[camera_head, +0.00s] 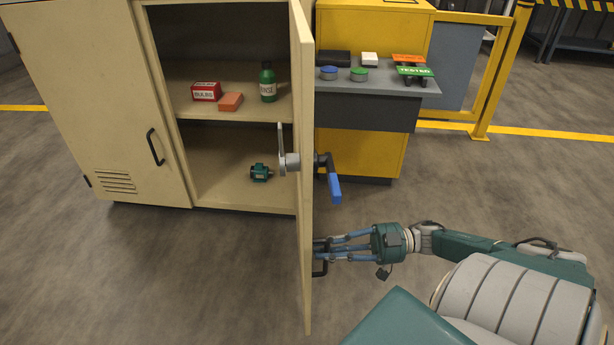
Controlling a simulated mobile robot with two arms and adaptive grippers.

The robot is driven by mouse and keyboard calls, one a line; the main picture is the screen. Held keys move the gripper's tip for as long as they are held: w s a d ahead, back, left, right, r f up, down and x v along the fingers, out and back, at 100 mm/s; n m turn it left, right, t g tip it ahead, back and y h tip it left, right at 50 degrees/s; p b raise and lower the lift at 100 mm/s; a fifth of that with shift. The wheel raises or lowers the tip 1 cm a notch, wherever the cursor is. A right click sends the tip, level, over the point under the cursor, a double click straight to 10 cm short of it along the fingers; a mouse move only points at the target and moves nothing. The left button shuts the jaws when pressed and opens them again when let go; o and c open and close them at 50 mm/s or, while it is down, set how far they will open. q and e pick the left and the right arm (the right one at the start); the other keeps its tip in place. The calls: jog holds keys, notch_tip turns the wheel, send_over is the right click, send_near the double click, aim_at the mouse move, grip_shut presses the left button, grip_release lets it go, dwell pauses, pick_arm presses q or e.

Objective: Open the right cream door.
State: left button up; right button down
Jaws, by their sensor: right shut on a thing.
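The right cream door (305,215) of the cabinet stands swung wide open, seen almost edge-on. A blue lever handle (334,187) is on its outer side, hanging down at a slant, and a grey metal latch part (283,150) is on its inner side. A black pull handle (320,268) is lower on the outer side. My right gripper (324,249) reaches in from the right and is shut on this black pull handle, though its fingertips are partly hard to make out against the door. My left gripper is not in view.
The left cream door (115,100) is closed. Inside the cabinet are a red box (206,92), an orange block (230,102), a green bottle (267,82) and a green part (260,173). A grey shelf (385,90) on a yellow unit stands behind the door. The floor in front is clear.

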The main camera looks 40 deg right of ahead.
jog(key=shift+f+v, duration=0.15)
jog(key=shift+v, duration=0.95)
jog(key=shift+f+v, duration=0.1)
jog(key=shift+v, duration=1)
jog(key=c, duration=1.9)
grip_release()
jog(key=shift+o, duration=0.9)
jog(key=shift+d+r, duration=0.1)
jog(key=v, duration=1.2)
